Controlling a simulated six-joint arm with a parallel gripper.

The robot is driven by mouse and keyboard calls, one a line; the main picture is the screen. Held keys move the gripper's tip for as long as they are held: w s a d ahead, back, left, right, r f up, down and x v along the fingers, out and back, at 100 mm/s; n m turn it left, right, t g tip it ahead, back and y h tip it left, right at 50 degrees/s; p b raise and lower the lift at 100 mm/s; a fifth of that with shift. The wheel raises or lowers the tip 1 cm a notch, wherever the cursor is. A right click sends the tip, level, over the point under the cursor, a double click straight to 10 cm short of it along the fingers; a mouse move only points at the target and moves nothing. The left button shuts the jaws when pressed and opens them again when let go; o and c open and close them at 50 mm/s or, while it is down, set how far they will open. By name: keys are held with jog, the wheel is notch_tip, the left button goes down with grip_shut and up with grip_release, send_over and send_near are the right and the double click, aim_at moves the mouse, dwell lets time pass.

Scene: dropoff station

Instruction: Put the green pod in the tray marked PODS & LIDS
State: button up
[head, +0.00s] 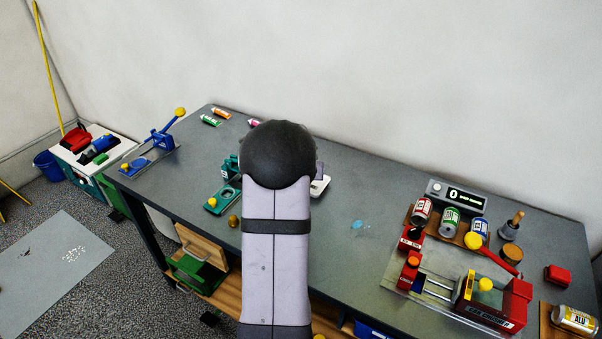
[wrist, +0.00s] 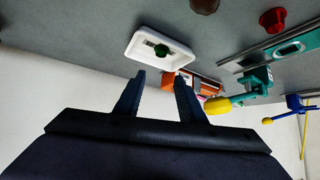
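A small green pod (wrist: 160,50) sits inside a white tray (wrist: 146,44) in the wrist view. No marking is readable on the tray. The tray also shows in the head view (head: 321,187), mostly hidden behind my arm. My gripper (wrist: 160,79) is open, its two dark fingers apart with nothing between them. The fingertips are near the tray's edge in the picture, apart from the pod. My gripper is hidden behind my arm in the head view.
A teal device (head: 219,198) and a small brass-coloured piece (head: 234,220) are left of my arm. A blue press (head: 161,138) with a yellow knob stands further left. A red can crusher (head: 482,316) and several cans are at right. An orange box (wrist: 205,86) lies near the tray.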

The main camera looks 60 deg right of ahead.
jog(key=w+a+n+t+y, duration=0.1)
jog(key=w+a+n+y, duration=0.1)
jog(key=w+a, duration=0.45)
jog(key=w+a+n+t+y, duration=0.15)
jog(key=w+a, duration=0.25)
jog(key=a, duration=0.6)
jog(key=w+a+n+y, duration=0.2)
jog(key=a+n+y, duration=0.15)
jog(key=a, duration=1.15)
jog(key=s+a+f+n+g+y, duration=0.1)
jog(key=s+a+n, duration=0.1)
jog(key=a, duration=0.4)
jog(key=s+a+f+n+g+y, duration=0.1)
jog(key=s+a+g, duration=0.15)
jog(key=a, duration=0.45)
jog(key=s+a+n+g, duration=0.2)
jog(key=s+a+n, duration=0.1)
jog(key=s+a, duration=0.5)
jog(key=s, duration=0.3)
jog(key=shift+s+f+g+h, duration=0.2)
jog(key=shift+s+g+h, duration=0.1)
jog(key=shift+s, duration=0.1)
